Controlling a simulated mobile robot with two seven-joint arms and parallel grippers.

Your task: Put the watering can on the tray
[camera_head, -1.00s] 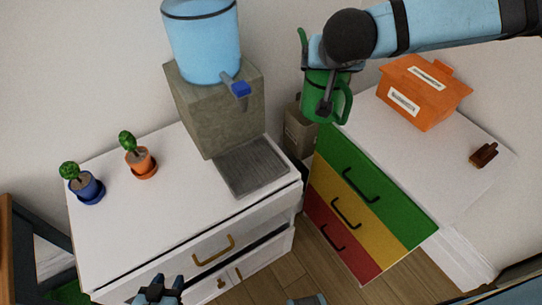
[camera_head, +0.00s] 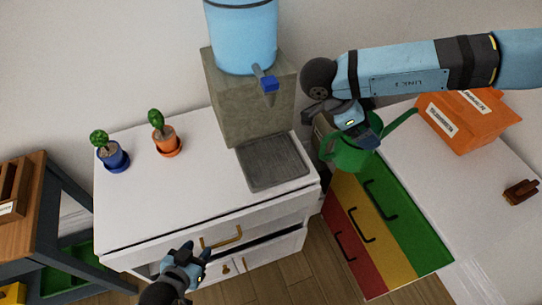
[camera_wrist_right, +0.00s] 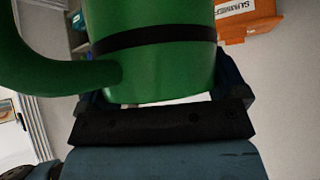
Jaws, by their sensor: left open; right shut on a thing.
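The green watering can (camera_head: 346,158) is held in the air by my right gripper (camera_head: 362,132), in front of the colored drawers. Its spout points up to the right in the head view. In the right wrist view the can's green body (camera_wrist_right: 165,75) with a dark band sits between the fingers. The grey tray (camera_head: 272,162) lies bare on the white cabinet (camera_head: 205,190), in front of the water dispenser. The can is apart from it, to its right. My left gripper (camera_head: 188,256) is open and empty before the cabinet's front.
The dispenser, with a blue tank (camera_head: 240,35) and tap (camera_head: 268,83), stands behind the tray. Two potted cacti, in a blue pot (camera_head: 114,157) and an orange pot (camera_head: 167,143), stand at left. An orange box (camera_head: 465,120) and a brown object (camera_head: 520,192) are on the right cabinet.

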